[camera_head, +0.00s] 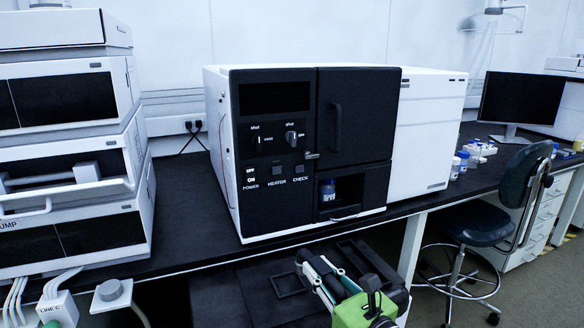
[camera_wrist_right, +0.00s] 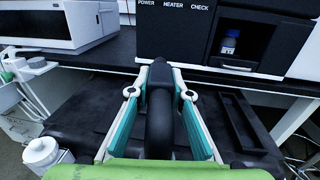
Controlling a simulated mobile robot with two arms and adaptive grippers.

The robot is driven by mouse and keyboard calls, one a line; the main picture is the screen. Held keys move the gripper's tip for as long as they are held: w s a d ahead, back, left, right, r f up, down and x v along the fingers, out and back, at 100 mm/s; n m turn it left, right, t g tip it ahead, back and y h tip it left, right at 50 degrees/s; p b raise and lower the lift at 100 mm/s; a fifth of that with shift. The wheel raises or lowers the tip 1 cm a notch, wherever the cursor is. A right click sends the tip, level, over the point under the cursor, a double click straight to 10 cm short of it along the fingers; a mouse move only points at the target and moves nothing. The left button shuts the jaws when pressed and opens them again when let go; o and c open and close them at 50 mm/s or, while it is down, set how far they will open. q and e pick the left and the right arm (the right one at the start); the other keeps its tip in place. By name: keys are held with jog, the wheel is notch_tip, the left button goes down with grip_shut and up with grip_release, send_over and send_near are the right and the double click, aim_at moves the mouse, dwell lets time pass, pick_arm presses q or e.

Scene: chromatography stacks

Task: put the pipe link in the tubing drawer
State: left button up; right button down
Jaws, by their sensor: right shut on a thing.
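My right gripper (camera_head: 320,264) shows at the bottom of the head view, low in front of the bench. In the wrist view its teal and white fingers (camera_wrist_right: 161,94) are shut on a black pipe-like piece, which I take as the pipe link (camera_wrist_right: 160,115). The piece points forward between the fingers, its near part hidden by the green gripper body. A white pull-out front with a bar handle (camera_head: 28,211) is in the left stack, which may be the tubing drawer; I read no drawer label. My left gripper is not in view.
A black and white instrument (camera_head: 275,213) stands on the dark bench (camera_head: 183,240), with a blue-capped bottle (camera_head: 327,189) in its alcove. A chair (camera_head: 470,215) stands at right.

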jog(key=s+a, duration=0.2)
jog(key=s, duration=0.3)
jog(key=s+d+f+m+t+h, duration=0.1)
jog(key=s+d+f+m+h, duration=0.15)
jog(key=s+d+h, duration=0.35)
jog(key=s+d+f+m+t+h, duration=0.1)
jog(key=s+d+f+m+h, duration=0.2)
jog(key=d, duration=0.5)
notch_tip(320, 180, up, 16)
jog(key=p, duration=1.5)
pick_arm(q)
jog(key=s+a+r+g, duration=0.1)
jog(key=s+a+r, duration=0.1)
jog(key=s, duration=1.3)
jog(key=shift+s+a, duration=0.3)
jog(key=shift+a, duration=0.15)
pick_arm(e)
jog(key=s+f, duration=0.3)
jog(key=s, duration=0.5)
jog(key=shift+s+a+y, duration=0.3)
jog(key=shift+y, duration=0.1)
